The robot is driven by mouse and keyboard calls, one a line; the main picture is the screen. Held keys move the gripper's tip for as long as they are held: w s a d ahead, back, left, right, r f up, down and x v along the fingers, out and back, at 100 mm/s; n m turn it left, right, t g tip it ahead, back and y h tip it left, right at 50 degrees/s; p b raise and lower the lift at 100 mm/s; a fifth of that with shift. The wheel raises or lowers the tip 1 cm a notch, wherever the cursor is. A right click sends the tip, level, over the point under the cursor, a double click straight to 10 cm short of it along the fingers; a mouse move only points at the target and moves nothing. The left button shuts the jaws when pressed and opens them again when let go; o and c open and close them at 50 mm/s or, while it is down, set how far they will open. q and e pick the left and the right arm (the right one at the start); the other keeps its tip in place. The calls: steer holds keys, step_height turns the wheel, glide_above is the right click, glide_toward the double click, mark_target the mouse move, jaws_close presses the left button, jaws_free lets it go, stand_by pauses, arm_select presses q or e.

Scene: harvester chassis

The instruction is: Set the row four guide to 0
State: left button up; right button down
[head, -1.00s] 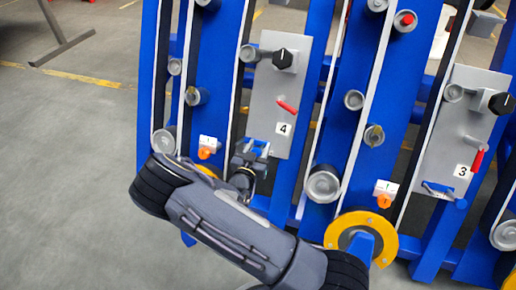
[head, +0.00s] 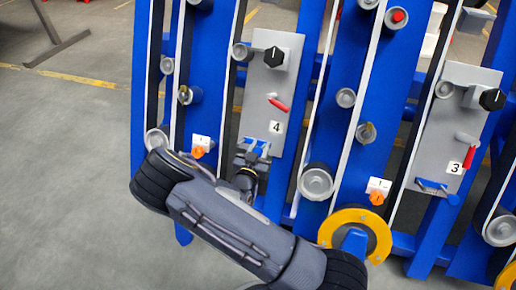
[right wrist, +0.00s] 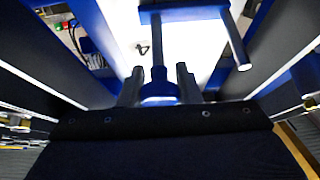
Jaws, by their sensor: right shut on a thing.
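The row four plate (head: 270,85) is a grey upright panel with a label "4" (head: 277,127), a black knob (head: 274,56) at its top and a small red lever (head: 278,105). A blue guide piece (head: 257,146) sits at its lower end. My right gripper (head: 249,160) reaches it from below. In the right wrist view the blue guide's stem (right wrist: 158,84) stands between the two dark fingers of my right gripper (right wrist: 158,76), which is shut on it. The guide's crossbar and side rod (right wrist: 236,40) show beyond the fingers. My left gripper is out of view.
The row three plate (head: 455,125) with its own blue piece (head: 437,188) stands to the right. Blue uprights, rollers (head: 316,182) and pale belts flank the plates. A yellow ring (head: 355,235) is low at centre right.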

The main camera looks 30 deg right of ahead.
steer(key=c, duration=1.1)
jaws_free()
steer(key=shift+s+d, duration=0.2)
steer(key=shift+s, duration=0.05)
steer(key=shift+s+a, duration=0.1)
steer(key=shift+a, duration=0.1)
steer(key=p+v, duration=0.2)
steer(key=v, duration=0.5)
steer(key=shift+s+a, duration=0.15)
